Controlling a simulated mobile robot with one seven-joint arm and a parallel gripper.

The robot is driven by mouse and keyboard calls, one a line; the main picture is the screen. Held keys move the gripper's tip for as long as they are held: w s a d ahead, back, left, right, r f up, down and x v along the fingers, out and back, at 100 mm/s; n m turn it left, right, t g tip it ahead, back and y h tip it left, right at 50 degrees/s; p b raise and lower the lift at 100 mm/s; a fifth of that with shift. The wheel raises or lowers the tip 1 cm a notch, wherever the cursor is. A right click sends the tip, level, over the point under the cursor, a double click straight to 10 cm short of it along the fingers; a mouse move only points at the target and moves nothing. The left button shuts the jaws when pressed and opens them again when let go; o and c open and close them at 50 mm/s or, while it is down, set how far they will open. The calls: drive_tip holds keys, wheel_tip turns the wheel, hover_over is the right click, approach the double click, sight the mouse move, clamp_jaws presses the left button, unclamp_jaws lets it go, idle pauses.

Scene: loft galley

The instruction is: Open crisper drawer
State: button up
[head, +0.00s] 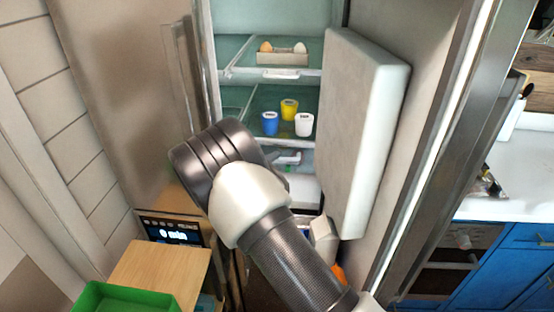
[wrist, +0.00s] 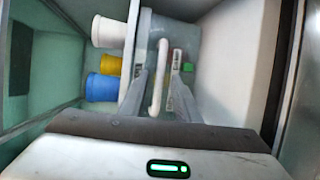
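The crisper drawer (wrist: 190,48) is a pale, see-through bin below the cup shelf, with small red and green things showing through it. Its white bar handle (wrist: 158,75) stands out from the front. In the wrist view my gripper (wrist: 162,82) has its two fingers apart, one on each side of the handle. I cannot see either finger pressing on it. In the head view my arm covers most of the drawer area and the gripper. A pale handle-like part (head: 287,158) shows just beyond the arm.
The fridge door (head: 365,130) stands open on the right. Blue (head: 269,123), yellow (head: 289,109) and white (head: 304,124) cups stand on the shelf above the drawer. An egg box (head: 282,57) sits higher. A green bin (head: 130,298) is at lower left.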

drive_tip(key=shift+x, duration=1.1)
clamp_jaws()
drive_tip(key=s+b, duration=0.5)
drive_tip(key=s, duration=1.4)
drive_tip(key=shift+a+b, duration=0.3)
drive_tip(key=shift+b, duration=0.05)
